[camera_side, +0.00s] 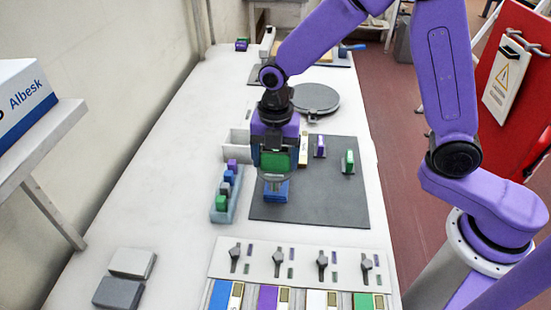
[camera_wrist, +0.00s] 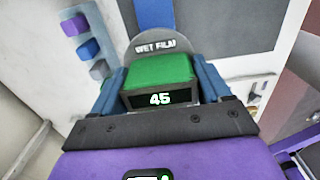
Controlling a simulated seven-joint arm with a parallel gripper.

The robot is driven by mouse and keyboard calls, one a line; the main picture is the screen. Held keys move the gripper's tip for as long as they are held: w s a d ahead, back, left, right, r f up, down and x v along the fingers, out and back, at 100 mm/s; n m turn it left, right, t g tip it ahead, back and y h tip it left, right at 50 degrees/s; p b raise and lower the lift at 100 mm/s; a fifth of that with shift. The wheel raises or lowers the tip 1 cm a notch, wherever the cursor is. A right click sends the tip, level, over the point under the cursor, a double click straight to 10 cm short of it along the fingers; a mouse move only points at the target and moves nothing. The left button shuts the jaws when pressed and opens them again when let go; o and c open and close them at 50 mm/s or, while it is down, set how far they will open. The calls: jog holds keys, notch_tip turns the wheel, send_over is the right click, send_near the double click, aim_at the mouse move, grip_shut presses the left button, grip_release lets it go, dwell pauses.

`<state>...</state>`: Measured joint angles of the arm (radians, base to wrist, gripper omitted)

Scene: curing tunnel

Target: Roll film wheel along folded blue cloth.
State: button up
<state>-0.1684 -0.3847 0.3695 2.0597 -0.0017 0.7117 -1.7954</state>
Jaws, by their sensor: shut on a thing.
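My gripper (camera_side: 274,157) is shut on the film wheel, with one finger on each side of its green block. In the wrist view my gripper (camera_wrist: 160,82) shows two blue fingers against the block. The film wheel (camera_wrist: 155,43) has a grey disc marked "WET FILM" and a dark display reading 45. In the side view its green block (camera_side: 275,161) is upright, with the grey disc below. The folded blue cloth (camera_side: 277,192) lies on the dark mat directly under the wheel. I cannot tell whether disc and cloth touch.
A dark grey mat (camera_side: 325,208) lies under the work. A rack of coloured blocks (camera_side: 224,209) stands left of it. Small purple (camera_side: 320,146) and green (camera_side: 348,162) pieces stand on the mat's far right. A panel with knobs (camera_side: 300,262) is in front. The mat's right front is clear.

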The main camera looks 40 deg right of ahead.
jog(key=w+d, duration=0.4)
jog(key=shift+w+d, duration=0.25)
dwell(0.5)
jog(key=shift+f, duration=1.05)
dwell(2.2)
jog(key=shift+s+a, duration=0.1)
